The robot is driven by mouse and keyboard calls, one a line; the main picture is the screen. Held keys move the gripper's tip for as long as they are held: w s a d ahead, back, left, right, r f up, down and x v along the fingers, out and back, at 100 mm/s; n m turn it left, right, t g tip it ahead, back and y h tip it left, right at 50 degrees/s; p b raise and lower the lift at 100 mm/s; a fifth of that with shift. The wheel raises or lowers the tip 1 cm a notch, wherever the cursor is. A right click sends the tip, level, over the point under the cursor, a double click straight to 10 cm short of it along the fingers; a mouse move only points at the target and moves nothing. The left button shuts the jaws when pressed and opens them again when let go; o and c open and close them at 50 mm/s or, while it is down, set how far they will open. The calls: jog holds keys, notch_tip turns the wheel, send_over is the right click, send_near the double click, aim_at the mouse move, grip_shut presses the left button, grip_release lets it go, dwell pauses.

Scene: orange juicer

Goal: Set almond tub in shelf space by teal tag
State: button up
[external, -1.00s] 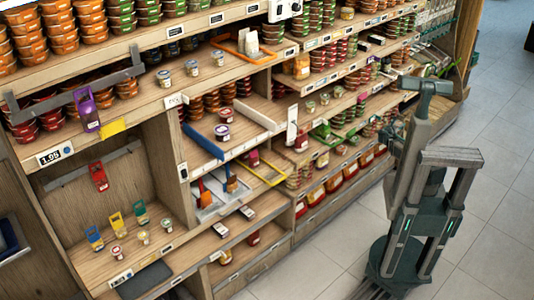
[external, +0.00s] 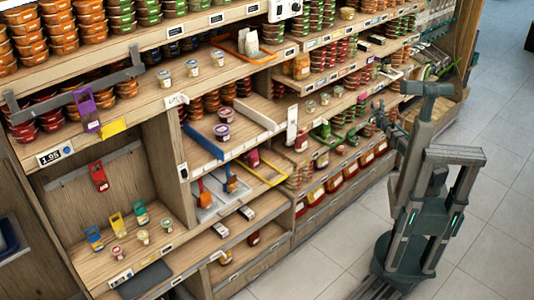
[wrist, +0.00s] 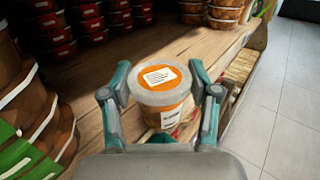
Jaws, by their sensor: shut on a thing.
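In the wrist view, my gripper (wrist: 160,82) is shut on a round tub (wrist: 158,100) with an orange-labelled top and pale rim, one finger on each side. I take it for the almond tub; its print is too small to read. It is upright by the edge of a wooden shelf. In the external view, my gripper (external: 379,112) is small and dark by the shelves at the right, and the tub cannot be made out there. A teal tag (external: 140,213) stands in the lower left shelf bay, between a yellow tag and the bay's right wall.
A yellow tag (external: 117,221) and a blue tag (external: 94,237) stand left of the teal one, with small tubs in front. A red tag (external: 98,176) is on the back panel.

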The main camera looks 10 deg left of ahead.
jog(key=w, duration=0.9)
jog(key=shift+w+a, duration=0.1)
jog(key=shift+w, duration=0.05)
jog(key=w+p, duration=0.1)
jog(key=w, duration=0.3)
jog(key=shift+w, duration=0.15)
jog(key=shift+f, duration=0.75)
jog(key=shift+f+b, duration=0.15)
jog(key=shift+b, duration=0.2)
jog(key=o, duration=1.2)
jog(key=shift+c, duration=0.2)
